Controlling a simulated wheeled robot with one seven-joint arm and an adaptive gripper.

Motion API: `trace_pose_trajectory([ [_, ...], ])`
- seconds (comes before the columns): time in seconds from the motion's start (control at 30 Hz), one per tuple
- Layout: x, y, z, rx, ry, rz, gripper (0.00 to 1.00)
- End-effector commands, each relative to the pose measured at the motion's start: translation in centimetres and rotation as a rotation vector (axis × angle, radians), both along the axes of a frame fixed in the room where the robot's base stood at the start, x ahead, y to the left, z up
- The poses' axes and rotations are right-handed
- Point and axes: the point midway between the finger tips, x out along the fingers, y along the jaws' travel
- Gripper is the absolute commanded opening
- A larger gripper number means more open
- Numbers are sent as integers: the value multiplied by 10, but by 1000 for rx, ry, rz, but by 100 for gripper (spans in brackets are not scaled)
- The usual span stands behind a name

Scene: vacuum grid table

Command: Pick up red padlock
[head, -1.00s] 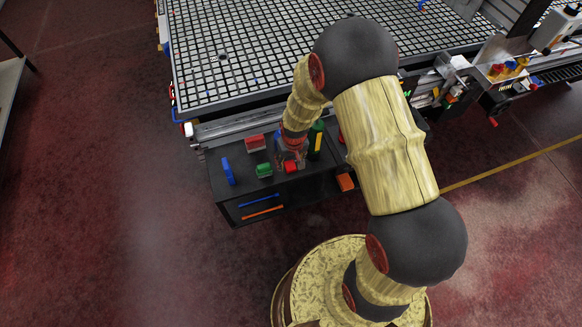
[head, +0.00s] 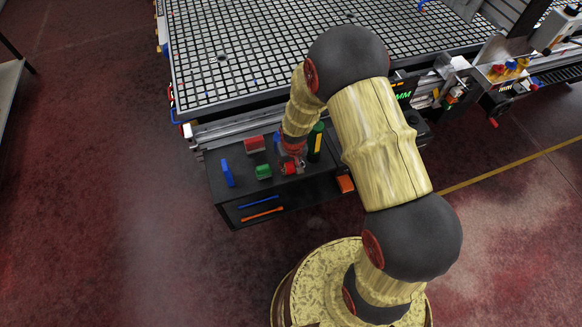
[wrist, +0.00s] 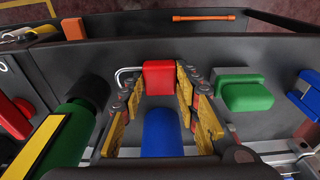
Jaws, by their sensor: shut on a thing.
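The red padlock (wrist: 160,78) sits between the fingers of my gripper (wrist: 161,86) in the wrist view, its metal shackle sticking out to the left. In the head view the red padlock (head: 290,168) is at the lower end of my gripper (head: 292,160), over the black cabinet top. My gripper is shut on the padlock. I cannot tell whether the padlock still touches the surface.
A red block (head: 255,143) lies behind. A green cylinder (head: 315,142) stands close right. A blue object (wrist: 163,133) lies near my fingers.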

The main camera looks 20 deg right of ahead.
Motion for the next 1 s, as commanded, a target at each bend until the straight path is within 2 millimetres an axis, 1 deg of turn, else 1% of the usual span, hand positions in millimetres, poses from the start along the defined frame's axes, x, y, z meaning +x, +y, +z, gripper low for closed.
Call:
trace_pose_trajectory([
  [0.07,0,0,0,0,0,0,16],
  [0.3,0,0,0,0,0,0,2],
  [0.57,0,0,1,0,-1,0,2],
  [0.67,1,0,5,0,-1,0,2],
  [0.77,1,0,13,0,-1,0,2],
  [0.9,1,0,33,0,-4,0,2],
  [0.93,0,0,38,0,-3,0,2],
  [1.0,-11,-4,49,0,-2,-1,2],
])
